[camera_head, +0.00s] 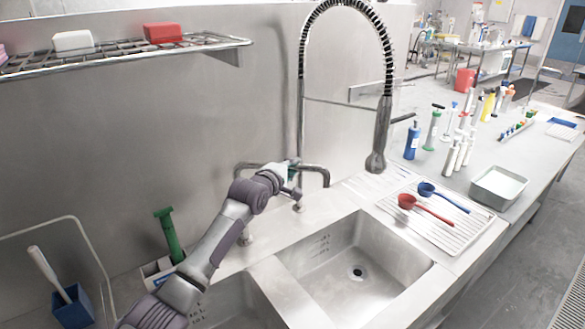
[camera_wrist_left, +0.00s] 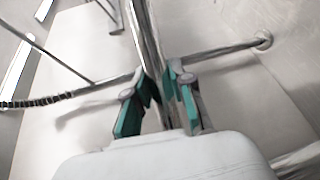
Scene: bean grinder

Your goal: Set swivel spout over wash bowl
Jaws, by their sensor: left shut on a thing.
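The tap has a tall metal riser (camera_head: 301,120) and a black-ringed spring neck arching to the right. Its spray head (camera_head: 376,160) hangs beyond the far right part of the right-hand sink bowl (camera_head: 320,258), near the drainboard. My left gripper (camera_head: 292,172) is at the tap's lower pipework, behind the sink's back ledge. In the left wrist view, the green-padded fingers (camera_wrist_left: 160,88) are shut on a shiny metal tap pipe (camera_wrist_left: 143,30). Which pipe this is in the head view is partly hidden by the gripper. My right gripper is out of view.
The drainboard (camera_head: 468,236) holds a red ladle (camera_head: 408,201) and a blue ladle (camera_head: 427,189). Bottles and a metal tray (camera_head: 498,188) stand farther right. A wall rack (camera_head: 120,50) hangs upper left. A second bowl lies partly behind my left arm.

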